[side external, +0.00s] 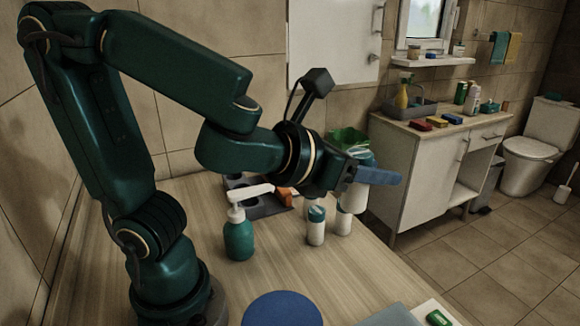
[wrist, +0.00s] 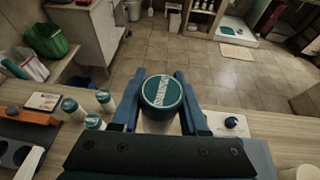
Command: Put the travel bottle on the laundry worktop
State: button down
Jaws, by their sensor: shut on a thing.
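My gripper (side external: 372,176) has its blue fingers closed around a white bottle (side external: 352,198) with a teal cap, which I take to be the travel bottle. In the wrist view its round teal cap (wrist: 161,91) sits between the two fingers (wrist: 158,104); the lettering is too small to read. The bottle looks upright and raised near the far edge of the wooden worktop (side external: 195,262), on which my arm stands. I cannot tell whether its base touches anything. My fingers partly hide its body in the side view.
Small teal-capped bottles (side external: 316,227) stand close by the held bottle. A teal pump bottle (side external: 238,238), a dark tray with holes (wrist: 18,146) and a blue disc (side external: 282,310) are on the worktop. The worktop's middle is clear.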

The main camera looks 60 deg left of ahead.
jog(key=shift+s+d+f+m+h, duration=0.25)
jog(key=shift+s+f+m+h, duration=0.15)
jog(key=shift+s+f, duration=0.15)
jog(key=w+a+r+n+g+y, duration=0.1)
jog(key=w+a+n+y, duration=0.15)
jog(key=a, duration=0.35)
jog(key=w+a+n+g+y, duration=0.1)
jog(key=w+a+n+y, duration=0.1)
jog(key=a+n+y, duration=0.3)
jog(key=s+a+f+n+g+y, duration=0.1)
jog(key=s+a+n+g+y, duration=0.1)
jog(key=a, duration=0.7)
jog(key=s+a+f+n+g+y, duration=0.1)
jog(key=a+n+g+y, duration=0.1)
jog(key=a, duration=0.6)
jog(key=s+a+f+n+g+y, duration=0.1)
jog(key=s+a+n+g, duration=0.3)
jog(key=s+a, duration=0.4)
jog(key=s+a+f+n+g, duration=0.4)
jog(key=s+a+g, duration=0.2)
jog(key=s, duration=0.7)
jog(key=a, duration=0.2)
jog(key=shift+s+a+f+n+y, duration=0.3)
jog(key=shift+s+f+n+y, duration=0.05)
jog(key=shift+s, duration=0.05)
